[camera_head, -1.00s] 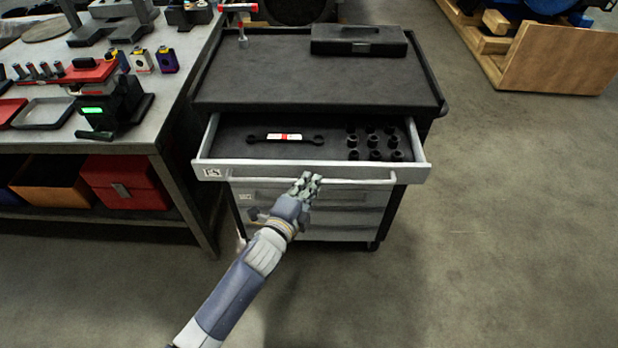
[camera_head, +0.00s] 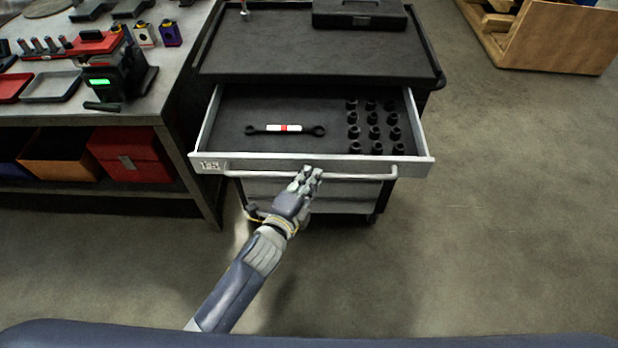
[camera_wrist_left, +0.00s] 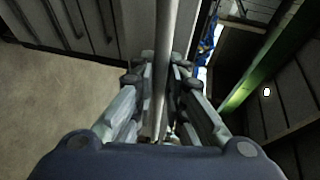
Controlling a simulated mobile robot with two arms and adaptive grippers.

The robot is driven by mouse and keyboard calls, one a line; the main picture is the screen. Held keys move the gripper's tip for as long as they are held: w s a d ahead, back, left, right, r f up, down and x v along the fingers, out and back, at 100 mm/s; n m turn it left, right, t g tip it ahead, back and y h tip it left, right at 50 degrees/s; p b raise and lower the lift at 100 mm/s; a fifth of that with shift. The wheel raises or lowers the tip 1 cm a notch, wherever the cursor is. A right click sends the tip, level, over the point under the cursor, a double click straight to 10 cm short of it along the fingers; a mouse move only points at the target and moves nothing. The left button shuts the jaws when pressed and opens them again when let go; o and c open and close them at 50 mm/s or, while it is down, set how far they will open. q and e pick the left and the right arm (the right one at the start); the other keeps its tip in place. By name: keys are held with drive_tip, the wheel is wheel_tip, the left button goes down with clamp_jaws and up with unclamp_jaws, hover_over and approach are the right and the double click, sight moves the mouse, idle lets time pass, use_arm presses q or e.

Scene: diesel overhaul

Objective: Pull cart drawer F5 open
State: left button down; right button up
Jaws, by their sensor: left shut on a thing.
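The cart drawer F5 (camera_head: 225,130) is the top drawer of the cart and stands well open toward me. A label sits at the left of its light grey front, and a bar handle (camera_head: 350,176) runs along that front. My left gripper (camera_head: 307,178) is shut on the handle, left of the handle's middle. In the left wrist view the handle bar (camera_wrist_left: 164,60) passes between the two fingers. Inside the drawer lie a dark wrench (camera_head: 284,129) with a red and white band and several black sockets (camera_head: 373,132). My right gripper is not in view.
The cart top (camera_head: 310,55) holds a black case (camera_head: 360,14). A workbench (camera_head: 130,108) with tools stands close on the left, with bins (camera_head: 65,158) on its lower shelf. A wooden crate (camera_head: 555,40) is at the back right. The floor on the right is clear.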

use_arm(q)
drive_tip(key=c, duration=1.8)
unclamp_jaws()
drive_tip(key=shift+o, duration=0.8)
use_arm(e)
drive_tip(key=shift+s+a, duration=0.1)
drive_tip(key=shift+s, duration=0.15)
use_arm(q)
drive_tip(key=shift+s+a, duration=0.1)
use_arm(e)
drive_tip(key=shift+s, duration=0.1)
use_arm(q)
drive_tip(key=v, duration=1.1)
drive_tip(key=shift+s+a, duration=0.15)
drive_tip(key=shift+s, duration=0.2)
drive_tip(key=shift+r, duration=0.1)
